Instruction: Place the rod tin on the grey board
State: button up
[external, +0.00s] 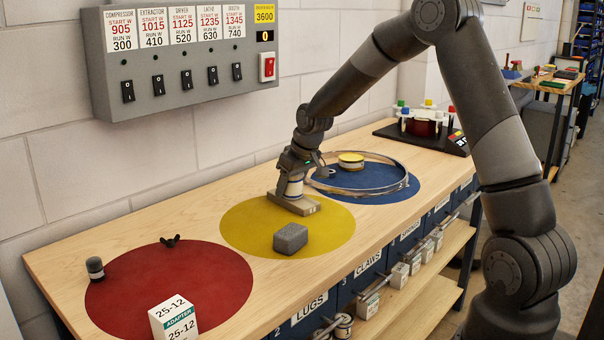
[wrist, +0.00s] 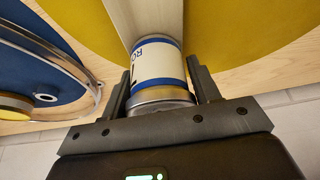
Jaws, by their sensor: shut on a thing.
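The rod tin (external: 295,188) is white with blue bands and shows "RO" on its label in the wrist view (wrist: 160,66). My gripper (external: 300,178) is shut on it, with one finger on each side in the wrist view (wrist: 160,78). The tin is upright over the grey board (external: 303,207), a flat slab on the yellow disc (external: 243,228). The board also shows beyond the tin in the wrist view (wrist: 152,17). The tin's base appears to meet the board; I cannot tell whether its weight rests there.
A grey block (external: 291,238) lies in front of the board. A red disc (external: 200,285) with a white box (external: 173,318) is at left.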

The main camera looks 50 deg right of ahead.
jog(key=o, duration=1.1)
jog(key=shift+f, duration=0.1)
jog(key=v, duration=1.1)
jog(key=s+a+r, duration=0.4)
jog(key=s+r, duration=0.1)
jog(key=s, duration=0.2)
jog(key=s+a+r, duration=0.4)
jog(key=s+r, duration=0.1)
jog(key=s, duration=0.3)
jog(key=s+a, duration=0.2)
jog(key=s, duration=0.7)
jog(key=s+a+t, duration=0.1)
jog(key=s+a, duration=0.1)
jog(key=s, duration=0.7)
jog(key=shift+s+r, duration=0.15)
jog(key=shift+s, duration=0.15)
